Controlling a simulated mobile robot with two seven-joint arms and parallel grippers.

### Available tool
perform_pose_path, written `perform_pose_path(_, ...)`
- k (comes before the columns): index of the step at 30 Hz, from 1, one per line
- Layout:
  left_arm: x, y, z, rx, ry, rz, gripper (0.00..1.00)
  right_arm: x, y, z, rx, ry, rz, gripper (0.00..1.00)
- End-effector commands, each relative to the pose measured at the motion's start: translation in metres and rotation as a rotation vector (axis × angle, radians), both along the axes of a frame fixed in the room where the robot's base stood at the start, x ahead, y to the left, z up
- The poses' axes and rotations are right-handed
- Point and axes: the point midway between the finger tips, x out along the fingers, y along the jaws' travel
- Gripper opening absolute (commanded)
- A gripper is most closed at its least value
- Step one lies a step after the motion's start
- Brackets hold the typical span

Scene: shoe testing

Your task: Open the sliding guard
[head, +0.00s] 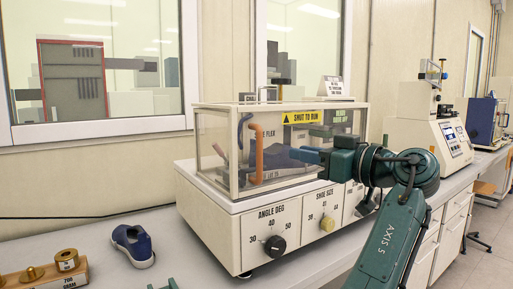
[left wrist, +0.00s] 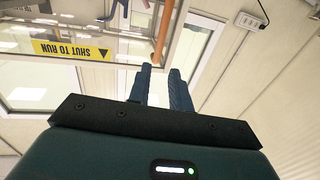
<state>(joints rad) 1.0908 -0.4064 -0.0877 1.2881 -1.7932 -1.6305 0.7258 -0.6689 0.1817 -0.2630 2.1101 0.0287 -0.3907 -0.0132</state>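The clear guard (head: 225,112) with a pale frame stands over the top of the white testing machine (head: 212,213). Its front bears a yellow SHUT TO RUN label (head: 301,117), upside down in the left wrist view (left wrist: 70,49). An upright orange handle (head: 258,158) is towards the guard's left end. My left gripper (head: 296,154) points left in front of the guard, to the right of the handle. In the left wrist view its two fingers (left wrist: 161,72) are a little apart and empty, with the orange handle (left wrist: 164,35) just beyond the tips.
The machine's front has a black angle knob (head: 275,246) and a yellowish shoe size knob (head: 327,224). A blue shoe (head: 133,246) and brass weights (head: 67,260) lie on the bench to the left. Another instrument (head: 433,135) stands at the right. Clear bench lies between shoe and machine.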

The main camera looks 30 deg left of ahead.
Motion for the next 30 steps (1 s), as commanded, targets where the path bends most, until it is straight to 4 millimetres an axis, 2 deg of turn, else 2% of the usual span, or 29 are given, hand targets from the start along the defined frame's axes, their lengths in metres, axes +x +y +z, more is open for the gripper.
perform_pose_path(5, 0.003, 0.019, 0.002, -0.001, -0.001, 0.005, 0.21, -0.001, -0.001, 0.003, -0.003, 0.007, -0.004, 0.36)
perform_pose_path(15, 0.017, 0.089, 0.003, 0.0, 0.001, 0.005, 0.21, -0.003, -0.007, 0.007, -0.013, 0.036, -0.023, 0.36)
perform_pose_path(19, 0.021, 0.109, 0.003, 0.001, 0.001, 0.004, 0.21, -0.003, -0.009, 0.008, -0.017, 0.044, -0.028, 0.36)
perform_pose_path(24, 0.024, 0.124, 0.001, 0.0, 0.001, 0.001, 0.21, -0.005, -0.011, 0.007, -0.02, 0.054, -0.032, 0.36)
perform_pose_path(30, 0.025, 0.128, 0.0, 0.001, 0.001, 0.0, 0.21, -0.006, -0.012, 0.005, -0.023, 0.059, -0.034, 0.36)
